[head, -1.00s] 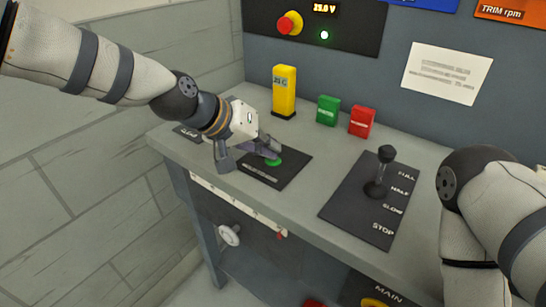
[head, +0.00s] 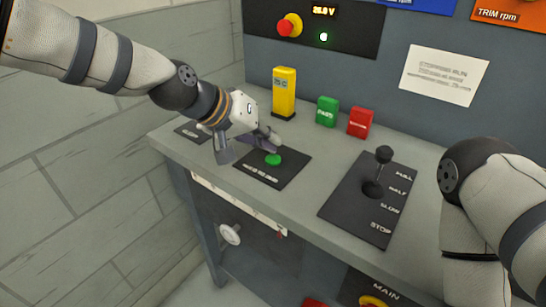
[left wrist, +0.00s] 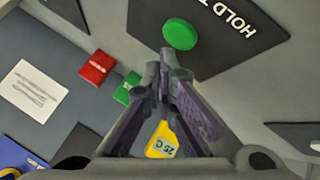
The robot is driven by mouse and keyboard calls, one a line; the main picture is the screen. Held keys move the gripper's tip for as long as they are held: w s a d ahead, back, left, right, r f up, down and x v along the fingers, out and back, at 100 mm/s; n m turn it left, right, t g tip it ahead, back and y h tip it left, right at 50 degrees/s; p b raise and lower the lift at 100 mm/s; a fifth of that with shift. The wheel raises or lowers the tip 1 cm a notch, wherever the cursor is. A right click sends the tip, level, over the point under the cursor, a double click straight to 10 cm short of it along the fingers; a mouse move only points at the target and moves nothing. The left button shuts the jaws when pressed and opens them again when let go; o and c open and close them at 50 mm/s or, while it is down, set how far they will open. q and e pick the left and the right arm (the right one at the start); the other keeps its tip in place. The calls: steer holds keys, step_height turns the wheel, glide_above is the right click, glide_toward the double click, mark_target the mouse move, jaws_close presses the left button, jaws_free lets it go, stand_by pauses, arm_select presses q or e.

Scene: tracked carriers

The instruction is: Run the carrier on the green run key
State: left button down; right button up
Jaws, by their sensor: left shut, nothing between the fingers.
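The green run key (head: 273,159) is a round green button on a black plate (head: 285,172) on the bench top. It also shows in the left wrist view (left wrist: 180,34), beside lettering that begins "HOLD T". My left gripper (head: 263,145) is shut and empty, just behind and above the key. No carrier can be made out. My right arm is at the right edge; its gripper is out of view.
A black lever (head: 384,154) stands on a plate marked from FULL to STOP. A yellow block (head: 284,92), a green block (head: 327,111) and a red block (head: 360,122) stand at the back.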

mark_target(269, 157)
arm_select(q)
steer(key=shift+r+p, duration=0.65)
steer(key=shift+r, duration=1.9)
arm_select(e)
steer(key=shift+w+r+t, duration=0.4)
steer(key=shift+w+r, duration=0.35)
steer(key=shift+w, duration=0.05)
arm_select(q)
steer(key=shift+f, duration=0.15)
arm_select(e)
steer(key=shift+a, duration=0.1)
